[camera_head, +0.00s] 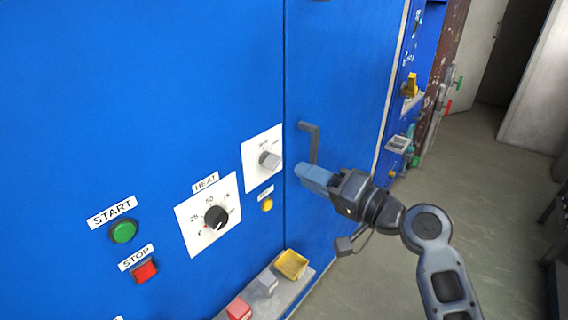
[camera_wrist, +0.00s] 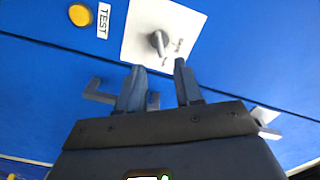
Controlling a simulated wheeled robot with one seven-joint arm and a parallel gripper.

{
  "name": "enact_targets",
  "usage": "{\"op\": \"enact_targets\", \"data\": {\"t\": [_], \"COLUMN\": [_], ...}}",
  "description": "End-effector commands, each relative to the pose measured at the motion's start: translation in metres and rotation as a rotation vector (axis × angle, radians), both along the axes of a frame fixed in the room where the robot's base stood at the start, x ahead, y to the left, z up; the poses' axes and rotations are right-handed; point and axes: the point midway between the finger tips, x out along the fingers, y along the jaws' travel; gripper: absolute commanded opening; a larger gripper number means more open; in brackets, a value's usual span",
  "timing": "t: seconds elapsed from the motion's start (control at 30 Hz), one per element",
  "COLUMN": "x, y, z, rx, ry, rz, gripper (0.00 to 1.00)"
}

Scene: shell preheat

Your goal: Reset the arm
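My gripper (camera_head: 302,172) is held out in front of the blue cabinet, to the right of the control panel. In the wrist view my gripper (camera_wrist: 158,72) has its two fingers apart with nothing between them. Beyond the fingertips is a grey rotary switch (camera_wrist: 158,42) on a white plate, which also shows in the head view (camera_head: 269,160). A grey door handle (camera_head: 314,142) is just behind and above the fingers; in the wrist view a grey handle (camera_wrist: 98,92) shows beside the left finger. I cannot tell whether they touch.
The panel has a green START button (camera_head: 124,231), a red STOP button (camera_head: 145,271), a HEAT dial (camera_head: 216,217) and a yellow TEST button (camera_head: 267,205). A ledge below holds a yellow tray (camera_head: 291,264) and a red block (camera_head: 239,309). Open floor (camera_head: 480,180) lies right.

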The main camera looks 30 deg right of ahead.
Motion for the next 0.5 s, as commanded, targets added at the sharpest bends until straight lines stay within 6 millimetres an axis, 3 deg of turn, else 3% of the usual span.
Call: {"op": "enact_targets", "data": {"t": [0.27,0.37,0.5], "x": [-0.003,-0.015,-0.051], "y": [0.001,0.005,0.014], "z": [-0.006,-0.025,-0.067], "rx": [-0.007,-0.035,-0.122], "ry": [0.009,0.039,0.105], "rz": [-0.009,-0.039,-0.114], "gripper": [0.35,0.35,0.35]}}
